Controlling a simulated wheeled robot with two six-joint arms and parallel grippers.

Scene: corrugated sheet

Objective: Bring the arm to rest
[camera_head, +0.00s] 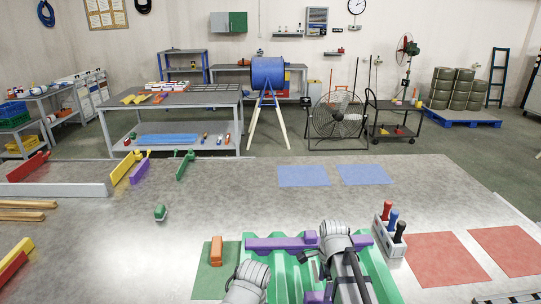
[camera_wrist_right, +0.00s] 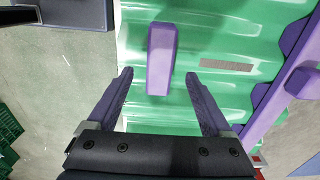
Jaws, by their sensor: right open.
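My right arm reaches over a green corrugated sheet (camera_head: 287,272) at the bottom middle of the head view. In the right wrist view my right gripper (camera_wrist_right: 159,73) is open, with its two purple fingers apart. A small purple block (camera_wrist_right: 161,50) on the green sheet (camera_wrist_right: 225,30) shows ahead of and between the fingers; nothing is gripped. Part of my left arm shows at the bottom of the head view, left of the right arm, but its gripper fingers are not visible.
A purple bar (camera_head: 270,243) lies across the sheet's far edge. An orange block (camera_head: 216,250) stands on a green mat (camera_head: 208,283) to the left. A grey holder (camera_head: 384,238) with red, blue and black handles stands right of the sheet. The table's middle (camera_head: 240,205) is clear.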

